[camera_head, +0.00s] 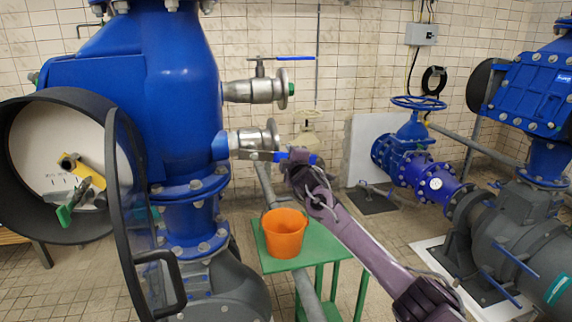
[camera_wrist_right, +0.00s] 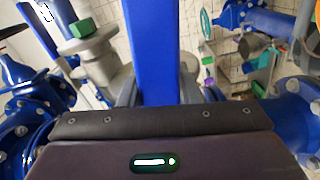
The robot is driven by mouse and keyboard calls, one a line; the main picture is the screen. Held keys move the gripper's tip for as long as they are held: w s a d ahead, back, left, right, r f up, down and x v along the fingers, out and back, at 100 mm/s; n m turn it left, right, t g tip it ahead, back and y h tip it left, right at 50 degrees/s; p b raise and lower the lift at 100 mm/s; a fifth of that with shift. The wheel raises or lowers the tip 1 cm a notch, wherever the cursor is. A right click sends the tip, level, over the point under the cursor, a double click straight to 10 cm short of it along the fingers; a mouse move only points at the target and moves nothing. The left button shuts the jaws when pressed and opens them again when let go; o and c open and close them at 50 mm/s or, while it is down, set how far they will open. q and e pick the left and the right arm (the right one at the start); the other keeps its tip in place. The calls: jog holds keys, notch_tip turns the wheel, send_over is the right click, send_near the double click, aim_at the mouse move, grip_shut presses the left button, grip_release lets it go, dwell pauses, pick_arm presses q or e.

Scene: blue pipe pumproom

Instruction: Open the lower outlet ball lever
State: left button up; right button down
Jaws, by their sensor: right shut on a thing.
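The lower outlet ball valve (camera_head: 255,142) is a steel stub on the blue pump body's right side. Its lever (camera_head: 279,156) has a blue grip and extends to the right in the head view. My right gripper (camera_head: 298,161) is shut on this blue grip, right of the valve. The right wrist view shows the blue lever (camera_wrist_right: 150,50) upright between the fingers, with the steel valve (camera_wrist_right: 93,52) to its left. The gripper hides part of the lever in the head view. My left gripper is not in view.
The upper outlet valve (camera_head: 257,91) with its own blue lever (camera_head: 295,58) is above. An orange bucket (camera_head: 283,234) stands on a green table (camera_head: 335,246) below. A black round opening (camera_head: 18,165) containing tools is at left. Blue pipework (camera_head: 405,150) stands to the right.

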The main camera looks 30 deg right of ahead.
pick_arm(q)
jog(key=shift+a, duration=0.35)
pick_arm(e)
jog(key=shift+d+r+n, duration=0.1)
jog(key=shift+r+n, duration=1.1)
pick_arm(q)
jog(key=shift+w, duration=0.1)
pick_arm(e)
jog(key=shift+r, duration=0.2)
jog(key=c, duration=1)
grip_release()
jog(key=shift+c, duration=0.2)
jog(key=shift+f, duration=0.1)
jog(key=shift+f, duration=0.1)
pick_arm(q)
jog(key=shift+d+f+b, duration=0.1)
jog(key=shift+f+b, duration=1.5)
pick_arm(e)
jog(key=v, duration=0.7)
jog(key=shift+s, duration=0.4)
